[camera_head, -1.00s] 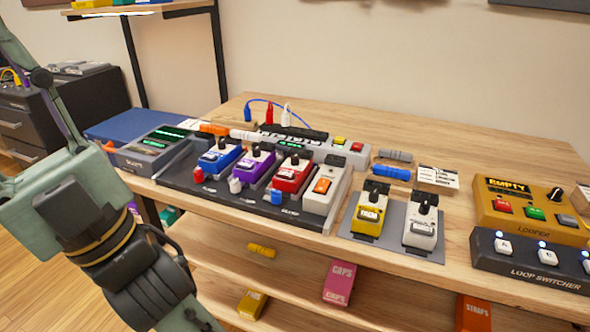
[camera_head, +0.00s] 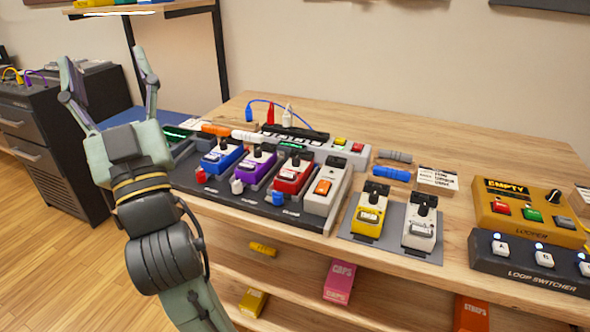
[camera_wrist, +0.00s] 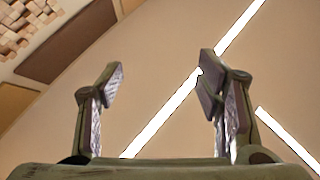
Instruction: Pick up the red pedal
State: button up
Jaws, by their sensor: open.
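The red pedal (camera_head: 291,178) stands on the dark pedalboard (camera_head: 240,200) on the wooden table. The purple pedal (camera_head: 256,166) is on its left and a white pedal with an orange switch (camera_head: 325,191) on its right. My gripper (camera_head: 108,80) is open and empty, raised at the left of the table with its fingers pointing up. It is well left of the red pedal and apart from it. In the wrist view my gripper (camera_wrist: 162,95) shows two spread fingers against the ceiling and its light strips; no pedal shows there.
A blue pedal (camera_head: 222,157) stands left of the purple one. A yellow pedal (camera_head: 370,210) and another white pedal (camera_head: 421,223) stand on a grey plate to the right. Small knobs and cables lie close around the board.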

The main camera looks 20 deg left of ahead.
jog(key=w+d+f+m+t+h+p, duration=0.1)
jog(key=w+d+f+m+t+h, duration=0.1)
jog(key=w+f+m+h, duration=0.65)
jog(key=m+g+h+p, duration=0.2)
jog(key=m+g+h, duration=0.25)
jog(key=h, duration=0.85)
send_near(293, 169)
jog(key=shift+w+a+f+n+g+h, duration=0.1)
jog(key=shift+w+n+g+h, duration=0.05)
jog(key=shift+w, duration=0.35)
jog(key=shift+w+a+f+n+g+h, duration=0.1)
jog(key=shift+w+f+n, duration=0.05)
jog(key=shift+w, duration=0.4)
jog(key=shift+p+x, duration=1.05)
jog(key=shift+x, duration=1.95)
jog(key=shift+f, duration=0.1)
jog(key=shift+c, duration=0.4)
jog(key=c, duration=1.2)
